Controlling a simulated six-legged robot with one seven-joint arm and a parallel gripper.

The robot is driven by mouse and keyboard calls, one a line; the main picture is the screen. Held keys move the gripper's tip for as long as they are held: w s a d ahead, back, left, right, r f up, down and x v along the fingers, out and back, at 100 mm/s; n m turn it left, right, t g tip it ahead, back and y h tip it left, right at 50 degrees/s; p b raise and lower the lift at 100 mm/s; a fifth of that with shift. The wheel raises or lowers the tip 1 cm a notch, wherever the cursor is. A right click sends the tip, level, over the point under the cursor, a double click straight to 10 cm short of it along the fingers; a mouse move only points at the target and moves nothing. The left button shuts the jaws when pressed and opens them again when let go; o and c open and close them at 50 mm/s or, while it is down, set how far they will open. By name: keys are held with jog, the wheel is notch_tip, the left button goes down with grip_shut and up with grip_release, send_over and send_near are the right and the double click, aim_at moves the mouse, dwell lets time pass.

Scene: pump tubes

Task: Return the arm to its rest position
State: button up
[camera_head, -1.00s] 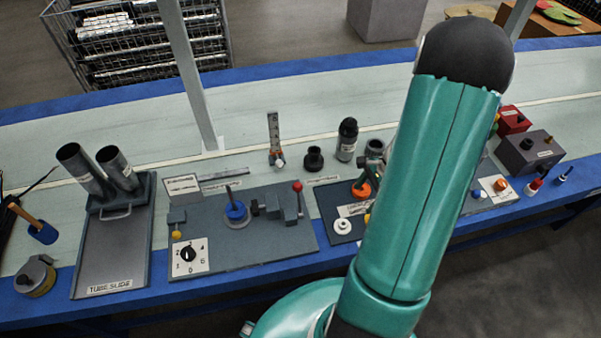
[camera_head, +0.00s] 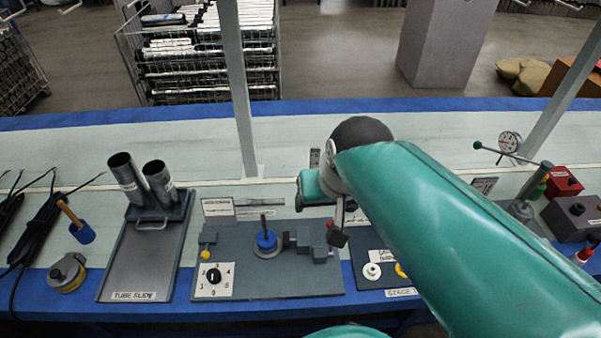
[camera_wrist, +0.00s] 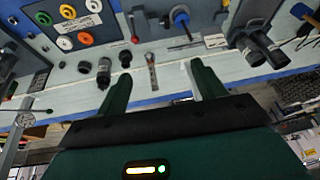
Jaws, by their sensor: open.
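My arm (camera_head: 440,220), with teal links and a dark rounded joint, reaches from the lower right over the bench in the head view. Its far end hangs over the middle of the bench, near the panel with the blue knob. In the wrist view my gripper (camera_wrist: 160,78) has its two dark green fingers spread wide apart. Nothing is between them, and the bench with its parts shows beyond. In the head view the fingers cannot be made out clearly. My arm hides part of the right side of the bench.
The bench carries a tube slide (camera_head: 143,258) with two upright tubes, a dial panel (camera_head: 213,280), a blue knob (camera_head: 266,241) and a dial gauge (camera_head: 509,142) on a stand. A grey post (camera_head: 240,100) rises behind. The rear bench strip is mostly clear.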

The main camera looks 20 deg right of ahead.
jog(key=s+a+r+n, duration=0.1)
jog(key=s+a+r+n+t, duration=0.1)
jog(key=shift+s+a, duration=0.15)
jog(key=shift+s, duration=0.2)
dwell(1.0)
